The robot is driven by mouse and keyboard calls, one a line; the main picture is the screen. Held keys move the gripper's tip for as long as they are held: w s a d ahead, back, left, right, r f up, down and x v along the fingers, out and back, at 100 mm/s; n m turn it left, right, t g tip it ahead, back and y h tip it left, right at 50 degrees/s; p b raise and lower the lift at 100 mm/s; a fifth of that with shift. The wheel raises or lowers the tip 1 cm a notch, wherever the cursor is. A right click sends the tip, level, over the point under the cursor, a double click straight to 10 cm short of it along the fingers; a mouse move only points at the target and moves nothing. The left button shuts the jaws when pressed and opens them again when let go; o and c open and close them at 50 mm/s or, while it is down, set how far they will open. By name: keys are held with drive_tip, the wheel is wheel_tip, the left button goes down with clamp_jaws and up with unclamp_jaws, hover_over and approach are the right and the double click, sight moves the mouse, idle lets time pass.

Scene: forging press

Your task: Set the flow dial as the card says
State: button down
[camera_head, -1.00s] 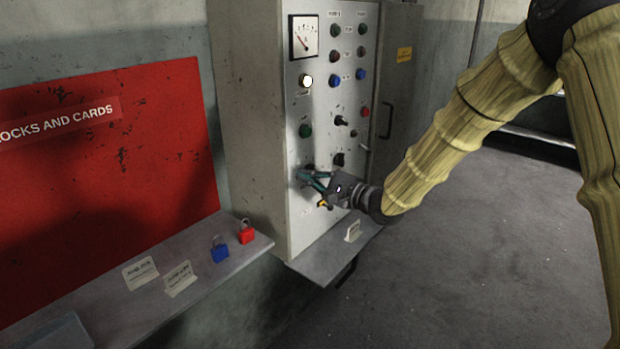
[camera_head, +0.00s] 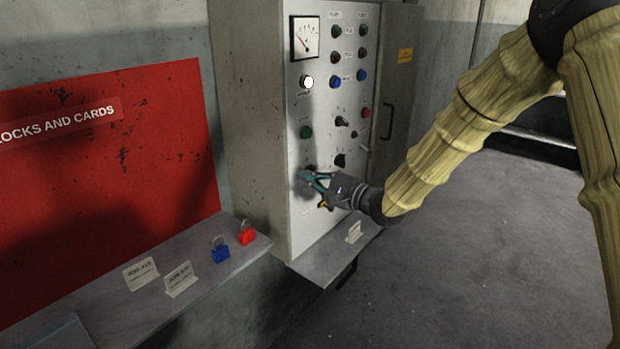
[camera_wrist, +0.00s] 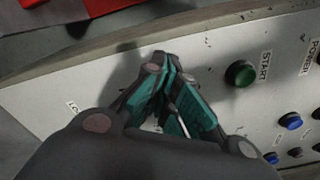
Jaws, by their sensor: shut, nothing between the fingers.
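My gripper (camera_head: 304,176) is at the lower left of the grey control panel (camera_head: 300,225), with its teal fingers together and nothing held. The wrist view shows the fingers (camera_wrist: 172,75) close to the panel face; I cannot tell if they touch it. A dark knob (camera_head: 310,168) sits just behind and above the fingertips, partly hidden; it may be the flow dial, but its label and setting cannot be read.
A green START button (camera_wrist: 240,73) is beside the fingers. Black selector switches (camera_head: 341,121) and a yellow-handled part (camera_head: 325,204) are nearby. The left shelf (camera_head: 110,300) holds two cards (camera_head: 140,273), a blue padlock (camera_head: 220,250) and a red padlock (camera_head: 246,233).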

drive_tip(key=shift+w+d+b, duration=0.4)
drive_tip(key=shift+w+b, duration=0.15)
idle(0.9)
drive_tip(key=shift+w+d+b, duration=0.3)
drive_tip(key=shift+w+b, duration=0.05)
drive_tip(key=shift+b, duration=2.85)
idle(3.2)
